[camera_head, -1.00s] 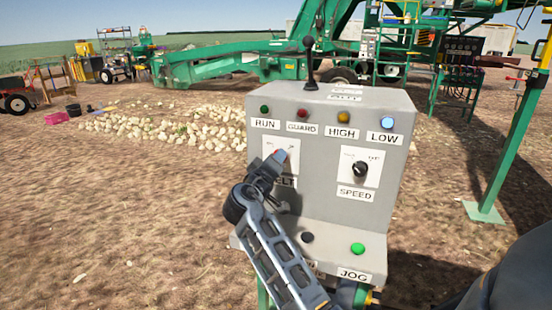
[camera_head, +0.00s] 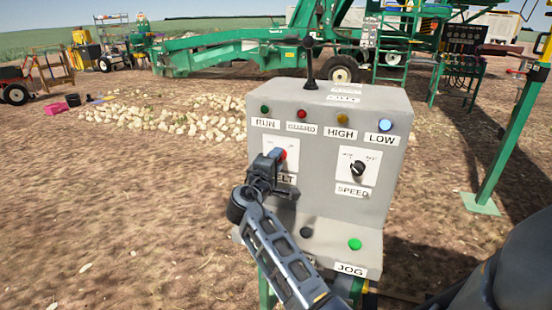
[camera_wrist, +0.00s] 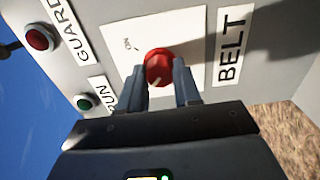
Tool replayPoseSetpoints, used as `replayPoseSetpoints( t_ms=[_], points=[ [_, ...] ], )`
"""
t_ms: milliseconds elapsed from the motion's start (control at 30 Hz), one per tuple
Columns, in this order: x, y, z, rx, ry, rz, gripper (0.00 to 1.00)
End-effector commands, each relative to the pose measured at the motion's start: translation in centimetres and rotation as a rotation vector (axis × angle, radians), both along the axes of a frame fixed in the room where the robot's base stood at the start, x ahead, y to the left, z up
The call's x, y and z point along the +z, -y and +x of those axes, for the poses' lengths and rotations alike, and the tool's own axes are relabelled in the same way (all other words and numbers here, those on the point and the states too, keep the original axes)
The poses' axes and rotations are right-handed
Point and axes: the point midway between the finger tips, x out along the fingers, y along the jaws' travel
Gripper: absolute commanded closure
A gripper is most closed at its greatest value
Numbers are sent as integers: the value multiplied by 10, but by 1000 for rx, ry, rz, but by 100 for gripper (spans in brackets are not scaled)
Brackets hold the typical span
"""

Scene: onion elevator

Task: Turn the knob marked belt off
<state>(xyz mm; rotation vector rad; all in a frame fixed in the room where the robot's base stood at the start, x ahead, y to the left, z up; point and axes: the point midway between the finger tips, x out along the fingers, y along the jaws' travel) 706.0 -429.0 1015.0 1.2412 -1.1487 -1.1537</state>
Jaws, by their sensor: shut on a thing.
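The red belt knob (camera_wrist: 158,66) sits on a white plate beside the label BELT (camera_wrist: 234,47) in the wrist view. In the head view the knob (camera_head: 283,155) shows just past my fingers, on the left of the grey control box (camera_head: 325,215). My gripper (camera_wrist: 160,80) is shut on the knob, one finger on each side. In the head view my gripper (camera_head: 276,160) covers part of the plate and label. An ON mark (camera_wrist: 128,44) shows on the plate; a white line on the knob's lower edge is partly shadowed by the fingers.
A black speed knob (camera_head: 357,168) is to the right on the same panel. Several lamps run along the top, with a black lever (camera_head: 310,65) above. A green JOG button (camera_head: 355,244) is on the lower ledge. Pale onions (camera_head: 170,118) lie on the ground behind.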

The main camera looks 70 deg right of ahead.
Motion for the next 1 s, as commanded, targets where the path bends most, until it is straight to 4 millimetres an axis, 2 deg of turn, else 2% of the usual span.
replayPoseSetpoints(
  t_ms=[467,500,733,1000],
  points=[
    [-1,-1,1,4,-13,0,98],
    [-1,-1,1,4,-13,0,63],
    [-1,-1,1,2,-11,0,42],
    [-1,-2,0,2,-11,-1,42]
  ],
)
